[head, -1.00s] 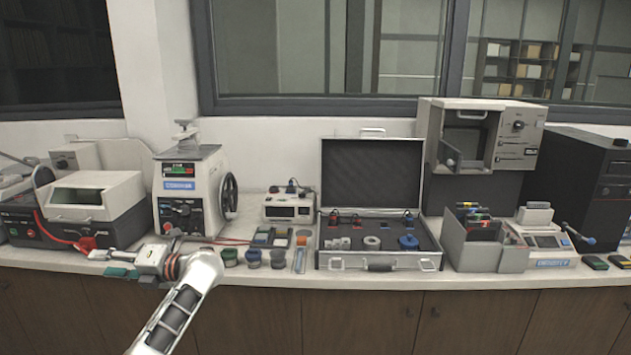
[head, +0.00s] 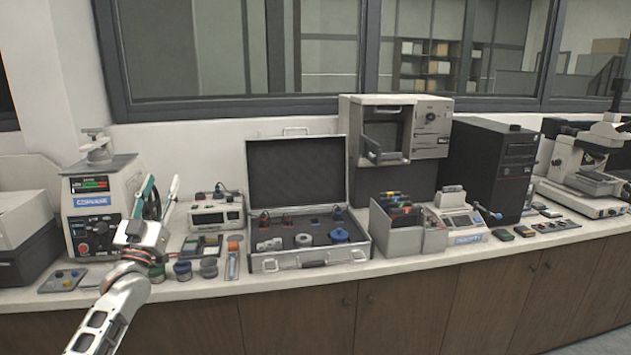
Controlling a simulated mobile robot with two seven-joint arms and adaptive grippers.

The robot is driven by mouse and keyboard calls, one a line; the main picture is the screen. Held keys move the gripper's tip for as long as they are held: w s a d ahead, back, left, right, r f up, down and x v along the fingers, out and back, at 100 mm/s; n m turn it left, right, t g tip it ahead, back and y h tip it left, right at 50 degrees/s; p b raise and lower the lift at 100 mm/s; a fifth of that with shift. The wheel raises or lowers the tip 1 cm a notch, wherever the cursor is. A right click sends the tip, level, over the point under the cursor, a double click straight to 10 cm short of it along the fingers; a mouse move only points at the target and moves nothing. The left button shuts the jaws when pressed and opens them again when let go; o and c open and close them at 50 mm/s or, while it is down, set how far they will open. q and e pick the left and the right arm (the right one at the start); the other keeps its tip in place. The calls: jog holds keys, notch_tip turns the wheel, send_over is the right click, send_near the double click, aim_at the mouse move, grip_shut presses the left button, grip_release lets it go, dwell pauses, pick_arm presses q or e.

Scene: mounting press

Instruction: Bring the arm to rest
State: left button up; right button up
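My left arm (head: 112,312) comes in from the lower left. Its gripper (head: 162,182) points up in front of the white press-like machine with a handwheel (head: 95,205). The two fingers stand apart, one with a teal face, and I see nothing held between them. My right gripper is not in the head view.
An open case (head: 290,262) with several parts stands mid-counter. Small jars (head: 183,271) stand near the gripper at the front edge. A grey bin (head: 400,240), a small oven-like box (head: 430,145), a black computer tower (head: 490,170) and a microscope (head: 590,165) are farther right.

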pick_arm(q)
jog(key=w+a+f+m+g+y, duration=0.1)
jog(key=w+f+m+g, duration=0.1)
jog(key=f+g, duration=0.35)
jog(key=w+a+f+m+g+y, duration=0.1)
jog(key=w+a+f+m+g, duration=0.15)
jog(key=f, duration=0.65)
jog(key=s+d+f+g+h, duration=0.1)
jog(key=s+d+f, duration=0.3)
jog(key=f, duration=0.4)
jog(key=s+d+f, duration=0.4)
jog(key=s+f, duration=0.1)
jog(key=f, duration=0.3)
jog(key=s+d+f+g+h, duration=0.1)
jog(key=s+d+f, duration=0.4)
jog(key=s, duration=0.8)
jog(key=s+d+f+g+h, duration=0.1)
jog(key=s+d+f+g, duration=0.2)
jog(key=s+f, duration=0.7)
jog(key=s+d+f+n+g+h, duration=0.1)
jog(key=s+d+f, duration=0.6)
jog(key=s, duration=0.9)
jog(key=shift+s+f+g, duration=0.15)
jog(key=shift+f+g, duration=0.25)
jog(key=shift+f, duration=0.25)
